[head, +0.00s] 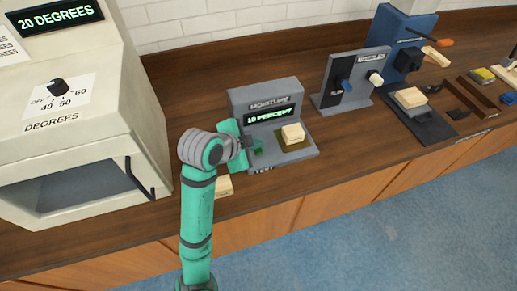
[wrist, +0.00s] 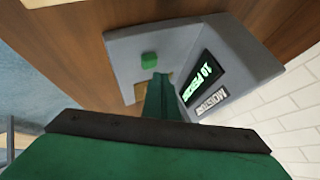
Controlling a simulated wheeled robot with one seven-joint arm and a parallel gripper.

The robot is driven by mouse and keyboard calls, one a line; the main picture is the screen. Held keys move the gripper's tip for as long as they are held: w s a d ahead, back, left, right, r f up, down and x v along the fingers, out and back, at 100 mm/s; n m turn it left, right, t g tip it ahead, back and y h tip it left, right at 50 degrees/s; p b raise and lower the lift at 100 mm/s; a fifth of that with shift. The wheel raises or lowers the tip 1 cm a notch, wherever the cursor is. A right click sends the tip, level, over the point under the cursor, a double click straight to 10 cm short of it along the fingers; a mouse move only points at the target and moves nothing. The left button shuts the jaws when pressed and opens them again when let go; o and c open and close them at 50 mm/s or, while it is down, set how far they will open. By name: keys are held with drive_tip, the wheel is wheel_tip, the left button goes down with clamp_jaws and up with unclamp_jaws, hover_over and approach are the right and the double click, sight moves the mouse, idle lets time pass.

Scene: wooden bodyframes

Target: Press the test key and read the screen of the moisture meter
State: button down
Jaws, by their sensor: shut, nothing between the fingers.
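The grey moisture meter (head: 262,97) stands on the wooden bench, and it also shows in the wrist view (wrist: 128,42). Its lit screen (head: 270,115) appears to read "10 PERCENT" in green. The screen shows at a slant in the wrist view (wrist: 200,80). A pale wooden block (head: 292,134) lies on the meter's plate, right of my gripper. The green test key (wrist: 149,59) is on the meter's base, just beyond my fingertips in the wrist view. My gripper (wrist: 158,78) is shut and empty over the base, apparently clear of the key. In the head view my gripper (head: 256,148) partly covers the key area.
A cream oven (head: 130,70) showing "20 DEGREES" stands close at left, with a dark handle. Another wooden piece (head: 224,186) lies at the bench front by my arm. A grey-and-black switch panel (head: 345,75) and a blue press (head: 405,30) stand at right.

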sight(256, 152)
drive_tip(key=shift+r, duration=2.55)
